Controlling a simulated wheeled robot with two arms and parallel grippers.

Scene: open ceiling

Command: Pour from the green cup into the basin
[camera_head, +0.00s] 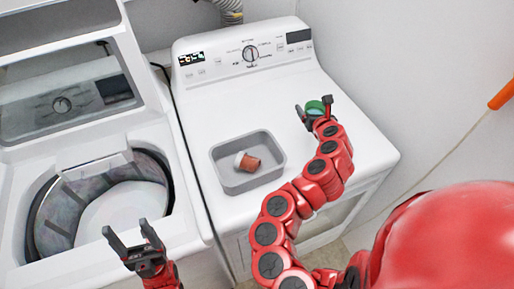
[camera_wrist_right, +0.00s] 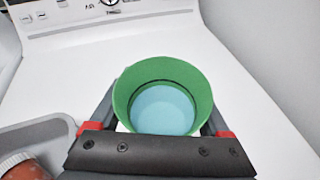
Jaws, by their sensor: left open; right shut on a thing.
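A green cup (camera_head: 314,107) is held by my right gripper (camera_head: 317,110) over the right part of the closed machine top. In the right wrist view the cup (camera_wrist_right: 122,95) sits between the two fingers, and I look into its open mouth at a light blue inside. I cannot tell whether that blue is liquid or the cup's bottom. The grey rectangular basin (camera_head: 223,179) rests on the machine top, left of the cup and nearer to me; its edge shows in the right wrist view (camera_wrist_right: 52,128). My left gripper (camera_head: 126,238) is open and empty, low at the left.
A reddish-brown pot-like object (camera_head: 250,164) with a pale end lies tilted in the basin. The white closed machine (camera_head: 200,110) has a control panel at its back. Left of it stands a top-loading washer (camera_head: 190,225) with its lid up. An orange object (camera_head: 502,95) is at the right wall.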

